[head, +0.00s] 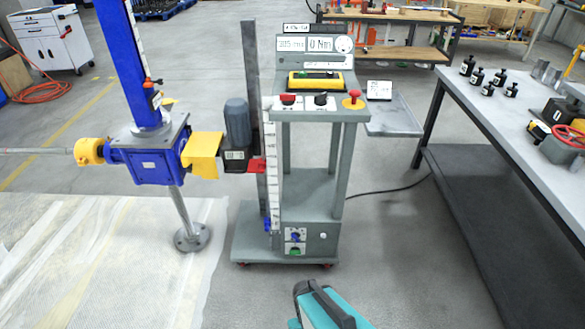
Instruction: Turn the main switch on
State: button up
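The grey control cart (310,205) stands in the middle of the head view. On its top ledge sit a red control (288,99), a black knob (321,99) and a red mushroom button on a yellow base (353,99). A small white panel low on the cart carries a blue-and-black knob (295,236) and a green element (295,250). I cannot tell which of these is the main switch, and its position is too small to read. A teal and dark grey part of my own body shows at the bottom edge. My gripper is not in view.
The blue screw jack (152,160) with yellow guards stands left of the cart. A workbench (500,110) with black parts is at right. A small side shelf (395,118) juts from the cart. A black cable lies behind. The floor before the cart is clear.

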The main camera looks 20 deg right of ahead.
aim_at(286, 99)
jog(key=k, duration=0.65)
jog(key=u, duration=0.35)
jog(key=i, duration=0.85)
jog(key=u, duration=0.7)
jog(key=i, duration=0.55)
jog(key=u, duration=0.15)
